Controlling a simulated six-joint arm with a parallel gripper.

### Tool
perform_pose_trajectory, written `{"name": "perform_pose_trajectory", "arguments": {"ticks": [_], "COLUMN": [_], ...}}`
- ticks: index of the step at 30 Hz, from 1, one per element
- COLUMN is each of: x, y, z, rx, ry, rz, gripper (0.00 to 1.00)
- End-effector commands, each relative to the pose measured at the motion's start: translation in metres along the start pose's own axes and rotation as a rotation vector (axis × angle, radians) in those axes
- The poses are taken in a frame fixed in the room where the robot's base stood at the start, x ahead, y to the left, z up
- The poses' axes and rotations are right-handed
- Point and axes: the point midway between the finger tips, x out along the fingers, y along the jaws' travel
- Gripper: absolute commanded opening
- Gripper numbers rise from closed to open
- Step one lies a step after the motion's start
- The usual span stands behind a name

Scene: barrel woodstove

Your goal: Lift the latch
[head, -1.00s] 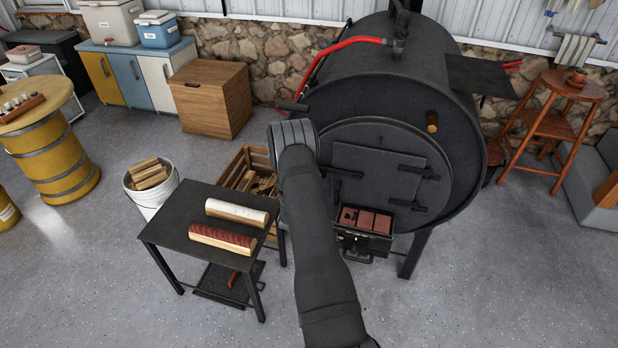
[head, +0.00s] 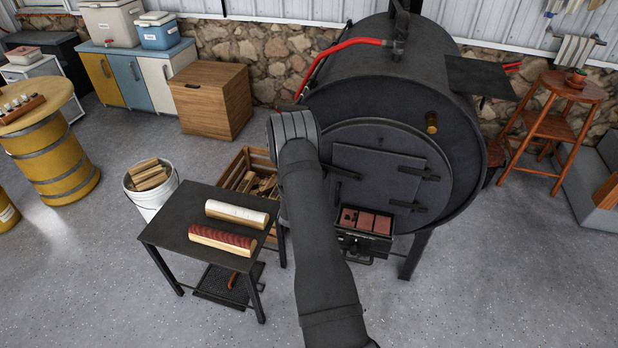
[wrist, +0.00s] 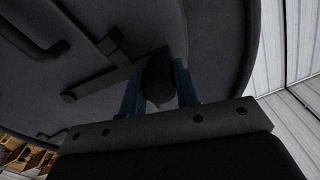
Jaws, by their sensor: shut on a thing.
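The latch is a dark flat bar (wrist: 115,80) on the stove door's face in the wrist view, with a round pivot at its left end and a small catch block above it. Its thick round knob (wrist: 158,88) sits between the blue fingers of my gripper (wrist: 158,75), which is shut on it. In the head view my arm hides the gripper and the knob. The square stove door (head: 378,172) lies flat against the barrel front, with a short dark bar at its left edge beside my arm.
The black barrel stove (head: 400,75) fills the middle back. A small drawer with reddish bricks (head: 366,221) juts out below the door. A low black table (head: 175,232) with two split logs stands left of my arm. Floor at the front right is clear.

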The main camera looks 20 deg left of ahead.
Motion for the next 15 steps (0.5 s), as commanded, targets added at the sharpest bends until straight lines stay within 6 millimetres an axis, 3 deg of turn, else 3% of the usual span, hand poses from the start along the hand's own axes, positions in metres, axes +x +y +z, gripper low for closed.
{"name": "perform_pose_trajectory", "arguments": {"ticks": [15], "x": [0.001], "y": [0.005], "z": [-0.078], "rx": [0.451], "ry": [0.006], "rz": [-0.001], "gripper": [0.0]}}
